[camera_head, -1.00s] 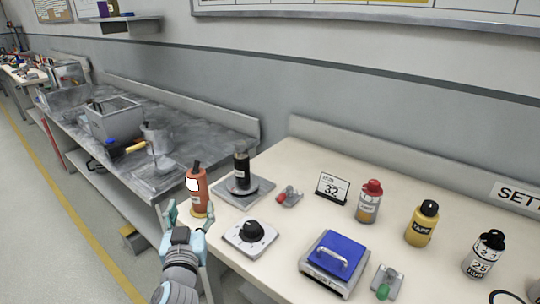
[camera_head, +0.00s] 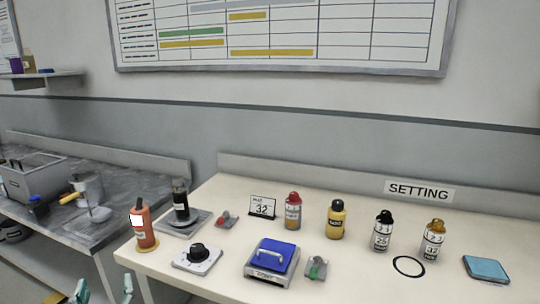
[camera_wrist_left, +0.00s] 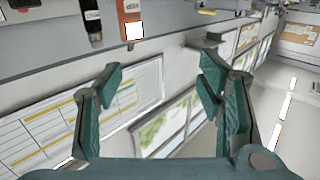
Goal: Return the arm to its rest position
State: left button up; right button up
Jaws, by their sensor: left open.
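My left gripper (camera_head: 104,290) shows only by its fingertips at the bottom left edge of the head view, in front of the table. In the left wrist view the left gripper (camera_wrist_left: 160,85) has its two green fingers wide apart with nothing between them. The orange bottle (camera_head: 144,226) stands upright at the table's left front corner, apart from the gripper. It also shows in the left wrist view as an orange bottle (camera_wrist_left: 131,14) at the top. My right gripper is not in either view.
The cream table (camera_head: 365,275) holds a black bottle (camera_head: 181,200) on a plate, a dial box (camera_head: 198,256), a blue-topped device (camera_head: 272,259), a sign card (camera_head: 262,206) and several bottles. A black ring (camera_head: 409,266) lies right. A grey bench (camera_head: 75,235) stands left.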

pick_arm(q)
notch_tip(320, 180, down, 17)
jog(key=w+d+m+g+h+p, duration=0.1)
jog(key=w+d+m+g+h, duration=0.1)
jog(key=w+m+h, duration=0.3)
jog(key=s+f+m+g+p, duration=0.1)
jog(key=s+f+g+p, duration=0.1)
jog(key=s+f, duration=0.5)
jog(key=s+f+m+g+p, duration=0.1)
jog(key=s+f+g, duration=0.25)
jog(key=f, duration=0.65)
jog(key=s+d+f+g+h+p, duration=0.1)
jog(key=s+d+f+g+p, duration=0.1)
jog(key=s+f, duration=0.45)
jog(key=s+d+f+g+h+p, duration=0.1)
jog(key=s+f+p, duration=0.15)
jog(key=s, duration=0.75)
jog(key=s+d+f+g+p, duration=0.1)
jog(key=s+d+g, duration=0.1)
jog(key=s, duration=0.6)
jog(key=s+d+f+n+g+p, duration=0.1)
jog(key=s+d+g+p, duration=0.1)
jog(key=s, duration=0.7)
jog(key=shift+s+d+h, duration=0.2)
jog(key=shift+s+h, duration=0.1)
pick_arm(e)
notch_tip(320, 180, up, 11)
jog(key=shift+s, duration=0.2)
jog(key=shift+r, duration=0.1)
